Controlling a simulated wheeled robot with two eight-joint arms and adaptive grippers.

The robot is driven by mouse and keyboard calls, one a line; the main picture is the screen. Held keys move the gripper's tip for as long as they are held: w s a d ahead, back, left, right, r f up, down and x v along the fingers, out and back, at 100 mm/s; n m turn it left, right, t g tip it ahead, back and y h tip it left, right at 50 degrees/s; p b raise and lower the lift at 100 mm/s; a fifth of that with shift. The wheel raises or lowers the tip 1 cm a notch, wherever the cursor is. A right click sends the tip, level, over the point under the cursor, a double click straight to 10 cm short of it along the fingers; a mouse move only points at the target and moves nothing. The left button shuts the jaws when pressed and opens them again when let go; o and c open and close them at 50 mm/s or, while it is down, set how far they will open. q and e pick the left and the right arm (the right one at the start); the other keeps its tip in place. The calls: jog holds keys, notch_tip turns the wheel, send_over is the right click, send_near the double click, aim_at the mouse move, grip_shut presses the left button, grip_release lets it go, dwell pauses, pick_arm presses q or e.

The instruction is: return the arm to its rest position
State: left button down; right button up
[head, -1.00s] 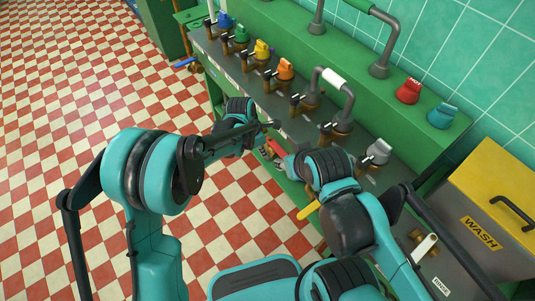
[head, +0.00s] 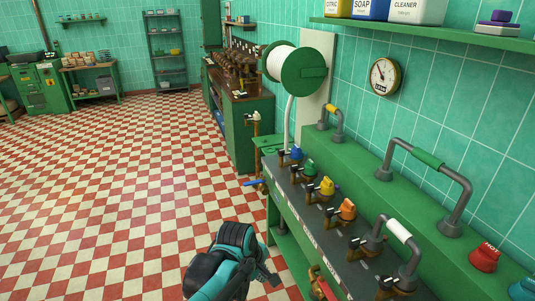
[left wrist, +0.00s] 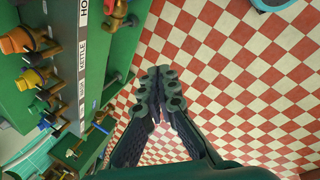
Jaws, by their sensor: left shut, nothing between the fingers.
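My left arm (head: 232,262) shows at the bottom of the head view, low over the checkered floor just left of the green bench. Its teal and black wrist is in sight; the fingers are hard to make out there. In the left wrist view my left gripper (left wrist: 162,78) is shut, with its dark fingertips together and nothing between them. It points down at the red and cream floor, to the right of the bench front and apart from it. My right arm and gripper are not in the head view.
The green bench (head: 300,222) carries several coloured knobs, such as a yellow knob (head: 327,187) and an orange knob (head: 347,209), above brass taps. A hose reel (head: 303,68) hangs beyond. The floor (head: 130,190) to the left is clear.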

pick_arm(q)
jog(key=s+a+r+m+t+y, duration=0.2)
jog(key=s+a+r+m+t, duration=0.1)
jog(key=s+a+m, duration=0.8)
jog(key=shift+s+a+t, duration=0.4)
jog(key=shift+s+a, duration=0.6)
jog(key=shift+a, duration=1.75)
